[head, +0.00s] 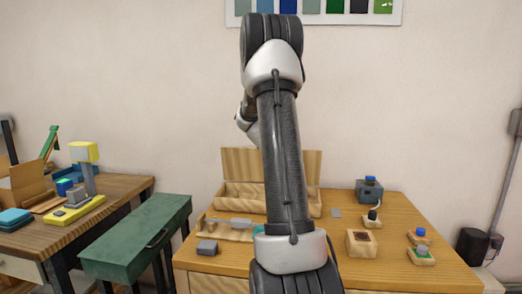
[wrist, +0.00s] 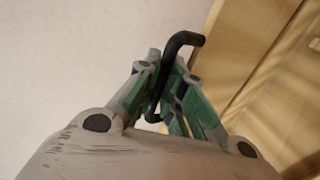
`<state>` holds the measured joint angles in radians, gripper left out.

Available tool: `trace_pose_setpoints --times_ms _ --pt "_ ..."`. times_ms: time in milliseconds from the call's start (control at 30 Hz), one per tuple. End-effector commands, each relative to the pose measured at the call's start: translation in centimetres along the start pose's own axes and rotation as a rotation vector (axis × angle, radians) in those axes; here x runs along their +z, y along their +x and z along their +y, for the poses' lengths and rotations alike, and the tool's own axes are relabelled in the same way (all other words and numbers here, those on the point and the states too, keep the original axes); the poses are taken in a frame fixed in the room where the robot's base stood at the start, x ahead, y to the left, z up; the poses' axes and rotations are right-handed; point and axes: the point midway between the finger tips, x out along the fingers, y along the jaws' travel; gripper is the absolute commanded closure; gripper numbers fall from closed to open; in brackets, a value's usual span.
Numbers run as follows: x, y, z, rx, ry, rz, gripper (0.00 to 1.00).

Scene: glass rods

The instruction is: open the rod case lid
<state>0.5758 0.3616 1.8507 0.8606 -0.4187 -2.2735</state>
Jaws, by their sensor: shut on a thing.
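The wooden rod case (head: 240,201) sits at the back of the right-hand table in the head view, partly hidden by my arm. Its lid (head: 238,162) stands up at the back, raised off the case. In the wrist view, my gripper (wrist: 167,75) is shut on a black bent handle (wrist: 187,38), which passes between the green finger pads. Wooden panels (wrist: 262,50) of the case fill the right of that view. In the head view my arm hides the gripper and the handle.
A long green box (head: 137,235) stands left of the table. A wooden block with a hole (head: 361,243), a blue-capped grey container (head: 369,190) and small wooden stands (head: 420,257) are on the table's right. A grey block (head: 207,247) lies at front left.

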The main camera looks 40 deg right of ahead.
Motion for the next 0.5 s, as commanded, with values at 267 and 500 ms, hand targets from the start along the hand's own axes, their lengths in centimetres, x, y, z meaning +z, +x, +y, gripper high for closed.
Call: trace_pose_setpoints --times_ms 267,500 --pt "0.1 3.5 1.8 0.004 -0.005 0.002 1.00" --pt "0.1 5.3 2.4 0.003 -0.007 0.003 1.00"
